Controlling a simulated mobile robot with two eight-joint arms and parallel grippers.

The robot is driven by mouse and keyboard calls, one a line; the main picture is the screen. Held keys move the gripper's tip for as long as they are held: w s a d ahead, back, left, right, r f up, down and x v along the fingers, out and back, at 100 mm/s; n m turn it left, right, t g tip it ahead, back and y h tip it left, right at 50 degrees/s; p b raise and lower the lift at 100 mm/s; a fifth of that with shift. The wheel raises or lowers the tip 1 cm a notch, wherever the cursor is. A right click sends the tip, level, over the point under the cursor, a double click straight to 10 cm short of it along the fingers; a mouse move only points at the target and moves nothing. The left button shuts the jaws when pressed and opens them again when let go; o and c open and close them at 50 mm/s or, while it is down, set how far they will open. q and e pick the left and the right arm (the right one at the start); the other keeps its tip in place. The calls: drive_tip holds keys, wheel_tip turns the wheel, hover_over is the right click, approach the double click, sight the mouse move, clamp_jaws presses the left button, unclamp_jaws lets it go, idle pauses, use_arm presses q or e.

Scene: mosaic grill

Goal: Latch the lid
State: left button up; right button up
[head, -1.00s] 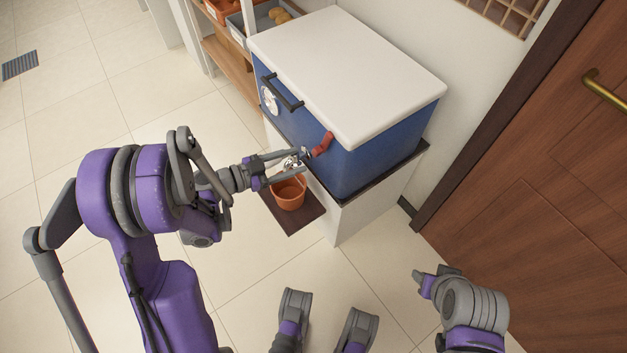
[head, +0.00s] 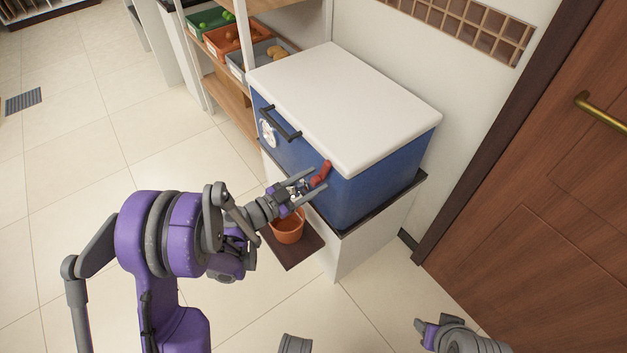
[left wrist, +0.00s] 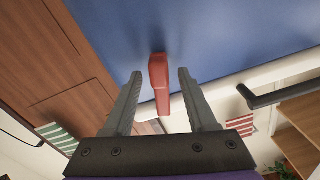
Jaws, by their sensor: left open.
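A blue cooler box (head: 372,190) with a white lid (head: 345,105) stands on a white stand in the head view; the lid lies down on the box. A red latch (head: 321,173) sits on the box's front near the lid edge, slanting outward. My left gripper (head: 316,180) is at the latch with its fingers apart. In the left wrist view the red latch (left wrist: 159,82) shows between the two open fingers (left wrist: 160,74), with a visible gap on each side. Whether its depth lies between the fingertips is hard to tell.
A black handle (head: 281,123) and a white round dial (head: 268,134) are on the box front, left of the latch. An orange pot (head: 288,230) stands on a dark shelf (head: 303,248) below my gripper. A wooden door (head: 540,200) is at the right. Floor to the left is clear.

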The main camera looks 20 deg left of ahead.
use_arm(q)
drive_tip(key=shift+w+d, duration=0.15)
drive_tip(key=shift+w, duration=0.05)
clamp_jaws()
idle(1.4)
